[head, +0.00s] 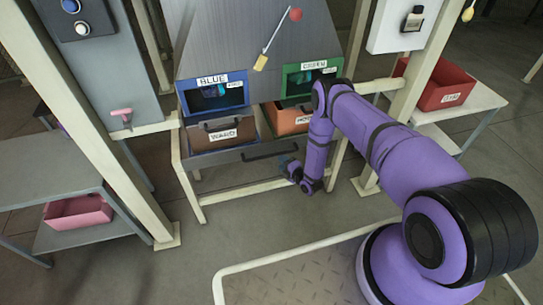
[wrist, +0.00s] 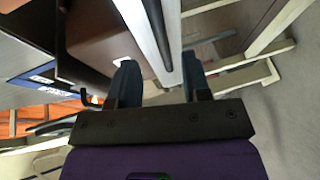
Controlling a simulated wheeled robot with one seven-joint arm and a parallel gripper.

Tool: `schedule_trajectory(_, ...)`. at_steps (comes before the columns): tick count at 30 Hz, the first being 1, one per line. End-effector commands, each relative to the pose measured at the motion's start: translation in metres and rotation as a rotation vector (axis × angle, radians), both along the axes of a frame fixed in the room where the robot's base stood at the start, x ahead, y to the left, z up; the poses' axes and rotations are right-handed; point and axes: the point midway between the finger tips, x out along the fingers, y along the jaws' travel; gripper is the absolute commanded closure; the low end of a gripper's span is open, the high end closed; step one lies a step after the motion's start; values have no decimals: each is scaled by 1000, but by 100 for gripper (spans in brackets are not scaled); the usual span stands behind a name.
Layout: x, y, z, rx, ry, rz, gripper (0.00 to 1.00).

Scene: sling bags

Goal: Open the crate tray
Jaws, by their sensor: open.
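The crate tray (head: 230,157) is the grey shelf front with a dark bar handle (head: 270,150), under two labelled crates; it looks closed. In the wrist view the tray front (wrist: 138,22) is a pale strip, and the black handle (wrist: 158,35) runs along it. My gripper (head: 291,171) is in front of the tray, just below the right part of the handle. In the wrist view my gripper (wrist: 158,80) has its two dark fingers apart, with the handle's near end between them in the picture. I cannot tell whether they touch it. The gripper holds nothing.
A brown crate (head: 219,133) and an orange crate (head: 287,118) sit above the tray, below blue (head: 213,95) and green (head: 311,77) openings. Pale frame legs (head: 193,192) flank the tray. The floor (head: 245,225) in front is clear up to a railing (head: 285,257).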

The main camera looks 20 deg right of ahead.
Motion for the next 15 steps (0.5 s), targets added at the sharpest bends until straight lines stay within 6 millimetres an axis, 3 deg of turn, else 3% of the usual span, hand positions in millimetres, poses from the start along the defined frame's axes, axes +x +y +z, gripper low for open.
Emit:
schedule_trajectory(9, 51, 21, -10, -1, -1, 0, 56)
schedule_trajectory(15, 69, 29, -14, 0, 0, 1, 56)
